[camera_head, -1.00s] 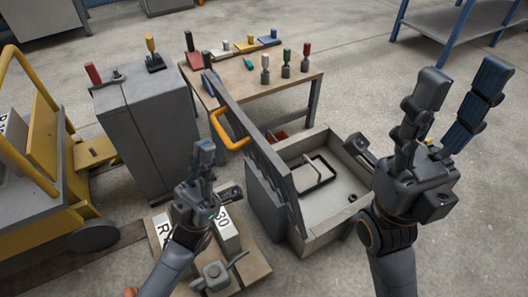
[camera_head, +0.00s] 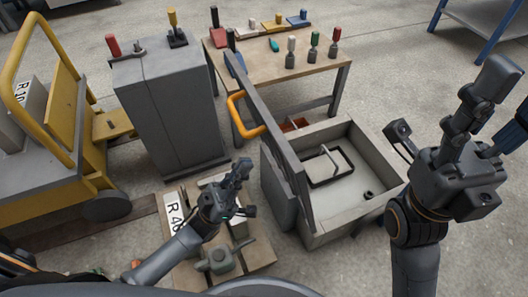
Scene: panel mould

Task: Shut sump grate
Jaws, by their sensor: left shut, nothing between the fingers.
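The sump grate (camera_head: 272,140) is a dark grey panel standing up, steeply tilted, along the left side of the open grey sump box (camera_head: 345,222). An orange handle (camera_head: 237,112) sticks out from the grate's left face near its far end. My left gripper (camera_head: 239,174) is shut and empty, low to the left of the grate and apart from it. My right gripper (camera_head: 452,112) is open and empty to the right of the box, with its fingers spread. Inside the box a dark frame with a light bar (camera_head: 327,163) shows on the floor.
Behind stands a wooden table (camera_head: 270,65) with several coloured-handled tools. A grey cabinet (camera_head: 170,105) and a yellow cart (camera_head: 75,150) stand at the left. A wooden pallet (camera_head: 255,255) with a labelled block and a grey can lies below my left gripper.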

